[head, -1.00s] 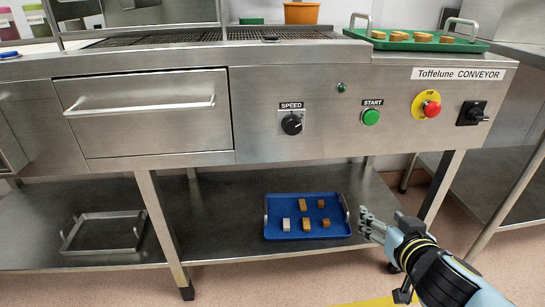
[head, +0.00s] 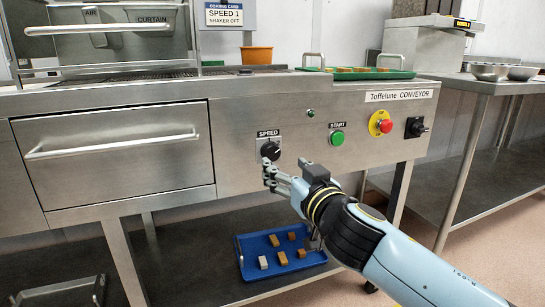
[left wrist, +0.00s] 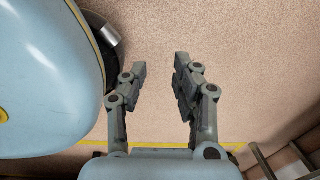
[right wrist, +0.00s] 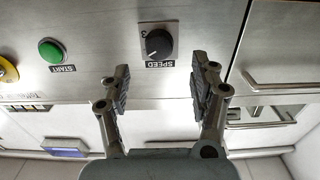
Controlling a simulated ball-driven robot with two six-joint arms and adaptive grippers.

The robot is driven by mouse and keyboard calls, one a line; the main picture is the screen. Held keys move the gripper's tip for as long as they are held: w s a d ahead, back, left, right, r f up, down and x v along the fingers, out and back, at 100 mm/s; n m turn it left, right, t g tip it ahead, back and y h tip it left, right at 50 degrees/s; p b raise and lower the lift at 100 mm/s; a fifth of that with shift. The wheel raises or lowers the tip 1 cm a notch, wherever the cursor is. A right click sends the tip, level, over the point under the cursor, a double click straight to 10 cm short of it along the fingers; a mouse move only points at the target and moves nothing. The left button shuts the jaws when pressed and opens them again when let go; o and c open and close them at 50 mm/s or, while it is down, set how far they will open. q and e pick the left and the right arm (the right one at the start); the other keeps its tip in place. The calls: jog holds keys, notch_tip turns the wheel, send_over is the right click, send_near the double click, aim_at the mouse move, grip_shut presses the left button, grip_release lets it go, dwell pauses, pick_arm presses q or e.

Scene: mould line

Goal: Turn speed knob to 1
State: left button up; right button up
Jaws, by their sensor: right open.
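The black speed knob (head: 270,150) sits on the steel conveyor panel under a SPEED label; it also shows in the right wrist view (right wrist: 158,44), where its white pointer mark is visible. Most of its scale is hidden or too small to read. My right gripper (head: 268,178) is just below the knob in the head view. In the right wrist view the right gripper (right wrist: 160,85) is open and empty, its fingers pointing toward the knob and apart from it. My left gripper (left wrist: 160,75) is open and empty above the floor in the left wrist view.
A green START button (head: 337,138), a red stop button (head: 385,126) and a black rotary switch (head: 416,127) lie right of the knob. A drawer handle (head: 112,146) juts out on the left. A coating card (head: 224,14) reads SPEED 1, SHAKER OFF.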

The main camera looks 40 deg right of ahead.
aim_at(273, 155)
jog(key=x, duration=0.7)
jog(key=shift+d, duration=0.1)
pick_arm(q)
jog(key=shift+s+a+f, duration=0.1)
jog(key=shift+s+f, duration=0.15)
jog(key=shift+s, duration=0.55)
pick_arm(e)
jog(key=shift+c, duration=0.2)
jog(key=c, duration=1.1)
